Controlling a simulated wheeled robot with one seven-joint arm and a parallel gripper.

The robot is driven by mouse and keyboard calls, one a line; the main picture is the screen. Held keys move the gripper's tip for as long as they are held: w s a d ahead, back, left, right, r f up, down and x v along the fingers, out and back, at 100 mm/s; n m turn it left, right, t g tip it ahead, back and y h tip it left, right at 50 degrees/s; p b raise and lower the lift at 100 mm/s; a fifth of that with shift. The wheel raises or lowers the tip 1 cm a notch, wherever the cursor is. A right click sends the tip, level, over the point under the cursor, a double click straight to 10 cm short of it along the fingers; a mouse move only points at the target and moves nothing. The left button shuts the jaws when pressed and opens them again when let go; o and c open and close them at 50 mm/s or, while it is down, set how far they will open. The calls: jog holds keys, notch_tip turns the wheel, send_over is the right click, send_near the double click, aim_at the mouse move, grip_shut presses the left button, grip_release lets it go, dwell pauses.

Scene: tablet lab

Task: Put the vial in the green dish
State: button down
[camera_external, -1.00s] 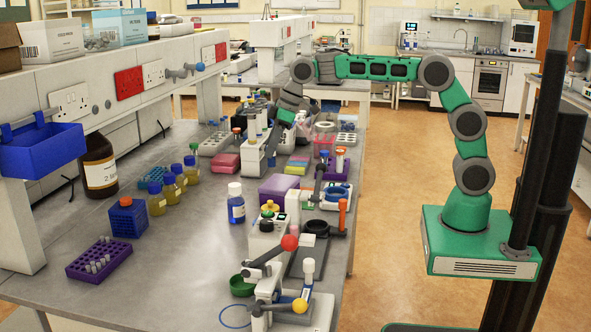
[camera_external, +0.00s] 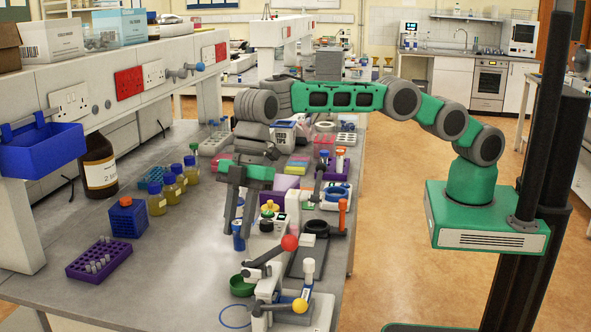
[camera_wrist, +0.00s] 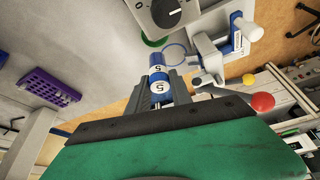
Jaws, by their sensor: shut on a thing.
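The vial (camera_wrist: 160,88), blue with a white band marked "5", is between the two fingers of my gripper (camera_wrist: 160,94) in the wrist view. My gripper is shut on it. In the external view my gripper (camera_external: 238,232) points down over the bench, and the blue vial (camera_external: 239,242) shows partly between its fingers; the rest is hidden. The green dish (camera_external: 242,286) lies on the bench in front of the gripper, toward the camera. In the wrist view only part of its green rim (camera_wrist: 154,42) shows, beyond the vial.
A blue ring (camera_external: 235,317) lies beside the dish. A device with red (camera_external: 289,243) and yellow knobs stands close on the right. A purple rack (camera_external: 99,260) with tubes and a blue box (camera_external: 127,218) stand left. The bench between is clear.

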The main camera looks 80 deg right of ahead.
notch_tip(320, 180, down, 10)
jog(key=shift+s+a+f+b, duration=0.1)
jog(key=shift+a+f+b, duration=0.1)
jog(key=shift+b, duration=0.75)
jog(key=c, duration=1.1)
grip_release()
jog(key=shift+c, duration=0.2)
